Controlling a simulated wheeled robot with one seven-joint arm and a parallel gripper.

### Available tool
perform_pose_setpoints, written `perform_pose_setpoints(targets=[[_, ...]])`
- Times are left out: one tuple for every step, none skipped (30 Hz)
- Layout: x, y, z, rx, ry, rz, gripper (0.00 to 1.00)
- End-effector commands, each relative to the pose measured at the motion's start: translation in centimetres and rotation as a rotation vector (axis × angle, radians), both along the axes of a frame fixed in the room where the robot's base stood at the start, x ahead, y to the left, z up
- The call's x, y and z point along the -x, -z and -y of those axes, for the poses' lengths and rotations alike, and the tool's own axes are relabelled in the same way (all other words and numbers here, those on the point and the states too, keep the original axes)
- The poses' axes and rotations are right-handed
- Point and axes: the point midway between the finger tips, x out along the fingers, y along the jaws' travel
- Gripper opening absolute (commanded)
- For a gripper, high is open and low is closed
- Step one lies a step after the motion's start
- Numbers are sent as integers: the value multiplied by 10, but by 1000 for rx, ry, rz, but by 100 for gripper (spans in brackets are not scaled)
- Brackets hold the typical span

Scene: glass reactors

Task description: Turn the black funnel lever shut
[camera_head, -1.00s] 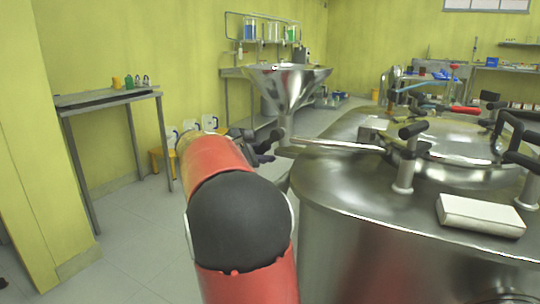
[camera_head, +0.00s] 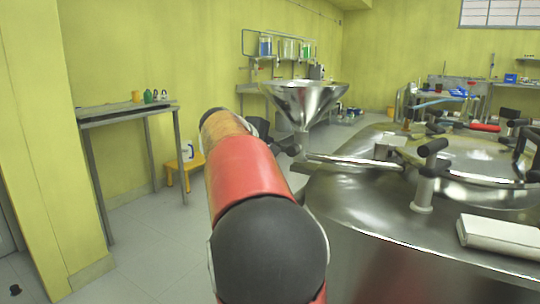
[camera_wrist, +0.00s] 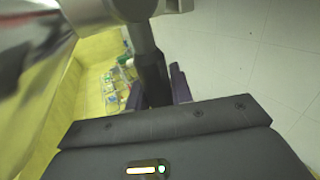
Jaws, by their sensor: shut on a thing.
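The steel funnel (camera_head: 304,98) stands beyond my arm, at the left edge of the large reactor vessel. My gripper (camera_head: 283,147) is low beside the funnel's stem, partly hidden behind my red arm. In the wrist view my gripper (camera_wrist: 158,92) is shut on the black lever (camera_wrist: 150,68), a dark bar running up from between the fingers to a pale grey fitting (camera_wrist: 112,10). The lever's far end is hidden by the gripper body. In the head view the lever cannot be told apart from the dark gripper.
The steel reactor lid (camera_head: 360,215) fills the right, with black-topped handles (camera_head: 432,150) and a white box (camera_head: 500,235) on it. A narrow side table (camera_head: 125,112) and a yellow stool (camera_head: 183,168) stand at the left wall.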

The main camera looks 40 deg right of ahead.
Motion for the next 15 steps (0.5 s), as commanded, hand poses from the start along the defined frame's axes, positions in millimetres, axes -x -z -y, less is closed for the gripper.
perform_pose_setpoints(targets=[[0,0,-1,-5,-1,15,0],[0,-1,-1,-8,-1,23,0],[0,-2,-1,-10,-1,31,0],[-1,-2,-1,-11,-1,36,0],[-1,-2,-1,-13,-1,40,0],[-1,-3,-1,-15,0,45,0],[-1,-3,-1,-16,-1,48,0],[-1,-3,-1,-17,-1,51,0],[-1,-3,-1,-17,-1,53,0],[-1,-4,-1,-18,0,54,0],[-1,-4,-1,-18,-1,55,0],[-1,-4,-1,-18,0,56,0],[-1,-4,-1,-18,0,56,0],[-1,-4,-1,-19,0,57,0],[-1,-4,-1,-19,0,57,0]])
